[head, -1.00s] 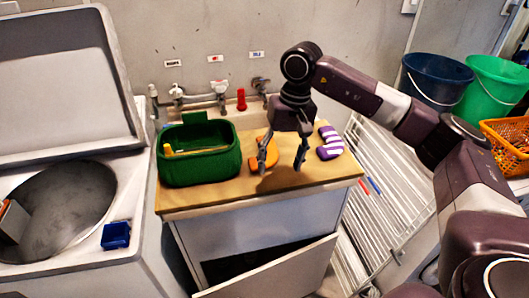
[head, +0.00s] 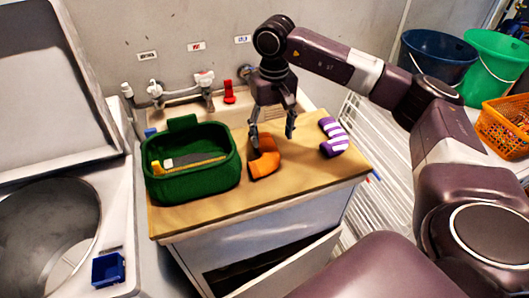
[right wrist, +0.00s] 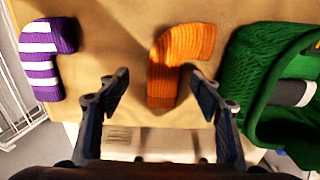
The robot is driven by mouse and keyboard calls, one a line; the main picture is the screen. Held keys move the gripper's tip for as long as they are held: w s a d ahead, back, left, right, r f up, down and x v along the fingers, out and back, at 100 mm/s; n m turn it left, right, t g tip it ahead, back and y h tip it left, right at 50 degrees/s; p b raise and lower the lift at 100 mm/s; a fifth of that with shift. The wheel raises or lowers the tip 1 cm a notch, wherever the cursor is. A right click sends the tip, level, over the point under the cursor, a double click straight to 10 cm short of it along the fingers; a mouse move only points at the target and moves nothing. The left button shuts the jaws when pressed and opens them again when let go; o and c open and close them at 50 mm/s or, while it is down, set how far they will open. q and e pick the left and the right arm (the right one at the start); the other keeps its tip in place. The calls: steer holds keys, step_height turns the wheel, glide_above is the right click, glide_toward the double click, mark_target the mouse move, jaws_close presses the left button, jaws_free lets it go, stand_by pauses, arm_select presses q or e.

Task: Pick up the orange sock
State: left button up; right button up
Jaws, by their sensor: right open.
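The orange sock (head: 264,160) lies bent on the wooden counter board (head: 215,214), between a green basket and a purple striped sock. It also shows in the right wrist view (right wrist: 176,62), ribbed and curved, with one end reaching down between the fingers. My right gripper (head: 272,138) is open and empty, above and just beside the sock; its fingers partly cover the sock in the head view. In the right wrist view, the open fingers (right wrist: 160,88) stand apart, the sock's end nearer the right finger. My left gripper is not in view.
The purple and white striped sock (head: 333,138) lies right of the orange one. The green basket (head: 193,180) stands close on its left. Taps (head: 204,82) stand behind. An open washer drum (head: 45,225) and small blue box (head: 108,268) are at left.

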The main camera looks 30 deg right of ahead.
mark_target(269, 149)
steer(key=f, duration=0.1)
steer(key=f+p, duration=0.1)
steer(key=f, duration=0.2)
steer(key=shift+w+a, duration=0.2)
steer(key=shift+a, duration=0.1)
steer(key=shift+f+p, duration=0.3)
steer(key=shift+f, duration=0.2)
steer(key=c, duration=0.7)
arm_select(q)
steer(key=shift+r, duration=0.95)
arm_select(e)
steer(key=c, duration=0.5)
